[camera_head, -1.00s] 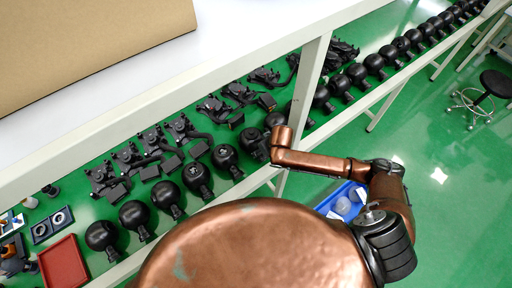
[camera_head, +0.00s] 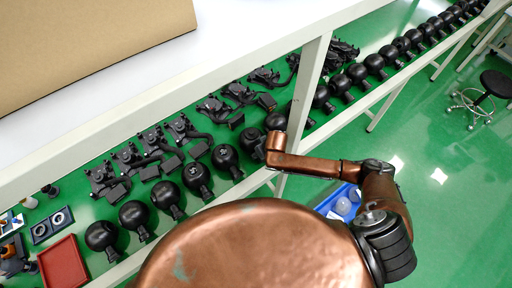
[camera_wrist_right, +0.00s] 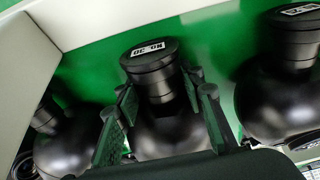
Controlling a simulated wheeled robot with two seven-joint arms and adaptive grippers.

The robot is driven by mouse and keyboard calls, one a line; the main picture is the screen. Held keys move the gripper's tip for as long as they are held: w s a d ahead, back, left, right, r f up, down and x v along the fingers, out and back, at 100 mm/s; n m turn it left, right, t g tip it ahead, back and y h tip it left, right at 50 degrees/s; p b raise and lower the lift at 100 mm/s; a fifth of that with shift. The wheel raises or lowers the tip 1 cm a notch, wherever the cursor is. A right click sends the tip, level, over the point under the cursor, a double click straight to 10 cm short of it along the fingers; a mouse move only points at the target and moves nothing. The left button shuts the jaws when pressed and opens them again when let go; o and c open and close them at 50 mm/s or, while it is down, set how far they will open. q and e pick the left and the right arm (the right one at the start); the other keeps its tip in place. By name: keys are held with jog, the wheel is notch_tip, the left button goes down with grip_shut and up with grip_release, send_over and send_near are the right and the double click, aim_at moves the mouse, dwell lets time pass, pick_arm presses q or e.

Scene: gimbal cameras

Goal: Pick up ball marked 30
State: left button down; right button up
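In the right wrist view, a black ball (camera_wrist_right: 170,136) has a narrow neck and a flat cap with a white label that appears upside down and reads NO. 30. My right gripper (camera_wrist_right: 160,104) is open, with one finger on each side of the neck and gaps showing. The lower part of the ball is hidden behind the gripper body. In the head view, my copper right arm reaches to the shelf's row of black balls. Its fingers are hidden there, and a ball (camera_head: 251,140) shows just beyond the arm's end. My left gripper is not in view.
Neighbouring balls stand close on the left (camera_wrist_right: 64,150) and right (camera_wrist_right: 275,100) in the right wrist view. A pale shelf post (camera_head: 307,85) rises near my right arm. Black brackets (camera_head: 185,130) lie behind the row. A blue bin (camera_head: 340,203) stands below.

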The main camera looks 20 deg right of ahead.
grip_shut()
jog(key=shift+r, duration=0.15)
dwell(0.4)
